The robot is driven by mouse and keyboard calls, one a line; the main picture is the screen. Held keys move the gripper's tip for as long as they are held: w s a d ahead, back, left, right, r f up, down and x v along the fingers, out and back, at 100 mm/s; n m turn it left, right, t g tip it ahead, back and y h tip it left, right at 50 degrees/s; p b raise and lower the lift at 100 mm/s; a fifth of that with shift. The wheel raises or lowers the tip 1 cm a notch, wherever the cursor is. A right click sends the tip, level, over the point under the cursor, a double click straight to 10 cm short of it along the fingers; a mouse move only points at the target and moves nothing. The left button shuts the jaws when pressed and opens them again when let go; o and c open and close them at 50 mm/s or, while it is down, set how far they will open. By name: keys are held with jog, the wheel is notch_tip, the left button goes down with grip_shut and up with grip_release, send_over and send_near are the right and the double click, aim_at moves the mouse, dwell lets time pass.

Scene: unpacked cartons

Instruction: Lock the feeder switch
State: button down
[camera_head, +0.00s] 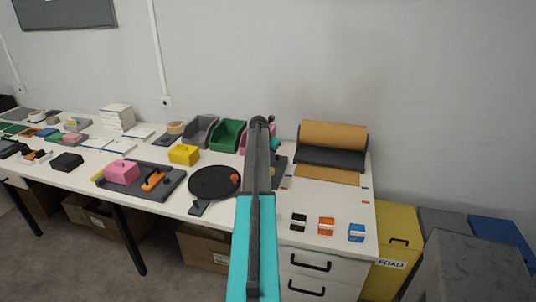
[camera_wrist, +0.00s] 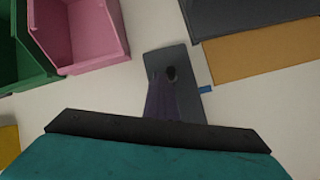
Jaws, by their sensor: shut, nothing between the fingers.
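A dark grey plate (camera_wrist: 190,72) lies on the white bench in the wrist view, with a small dark knob-like part (camera_wrist: 172,74) on it. It may be the feeder switch; I see no label. In the head view its edge (camera_head: 279,174) shows just right of my arm, which hides the rest. My gripper (camera_head: 273,143) is over this part of the bench, shut and empty. In the wrist view its dark and teal body fills the bottom, and a dark tapering shape overlaps the plate. I cannot tell whether it touches the plate.
Green (camera_head: 227,135) and pink bins stand behind, left of the plate. A roll of brown paper (camera_head: 333,134) on a dark stand is to the right. A black round disc (camera_head: 214,182) lies left. Small black, orange and blue blocks (camera_head: 356,232) sit near the front right edge.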

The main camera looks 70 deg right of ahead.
aim_at(273, 163)
jog(key=shift+s+d+r, duration=0.15)
jog(key=shift+s, duration=0.35)
jog(key=shift+s+d+r, duration=0.1)
jog(key=shift+s+r, duration=0.05)
jog(key=shift+s, duration=0.3)
jog(key=shift+w+r+p, duration=0.1)
jog(key=shift+r+p, duration=0.3)
jog(key=shift+r, duration=0.05)
jog(key=shift+s+a+r, duration=0.1)
jog(key=shift+s+r, duration=0.15)
jog(key=shift+r, duration=0.25)
jog(key=shift+w+f, duration=0.3)
jog(key=shift+w, duration=0.15)
jog(key=shift+s, duration=0.1)
jog(key=shift+r, duration=0.1)
jog(key=shift+w+r+p, duration=0.2)
jog(key=shift+r+p, duration=0.15)
notch_tip(273, 163, up, 9)
jog(key=d+p, duration=0.1)
jog(key=p, duration=0.4)
jog(key=shift+w, duration=0.35)
jog(key=shift+w, duration=0.1)
